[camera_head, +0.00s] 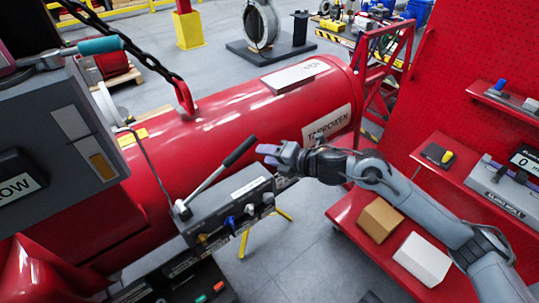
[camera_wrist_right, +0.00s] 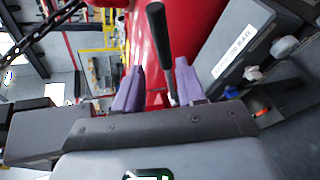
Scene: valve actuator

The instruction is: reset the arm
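My right gripper (camera_head: 268,154) is at the end of my right arm, which reaches in from the right. It sits just right of the lever with a black handle (camera_head: 240,151), which rises tilted from a grey pump box (camera_head: 222,212). In the right wrist view, the two purple fingers of the right gripper (camera_wrist_right: 160,66) are apart with nothing gripped. The black handle (camera_wrist_right: 159,32) shows beyond and between them; I cannot tell the exact distance. My left gripper is not in view.
A large red tank (camera_head: 230,115) lies behind the pump box. A red cart (camera_head: 350,210) with a tan box (camera_head: 380,219) and a white box (camera_head: 422,258) stands under my right arm. A grey cabinet (camera_head: 60,140) is at the left.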

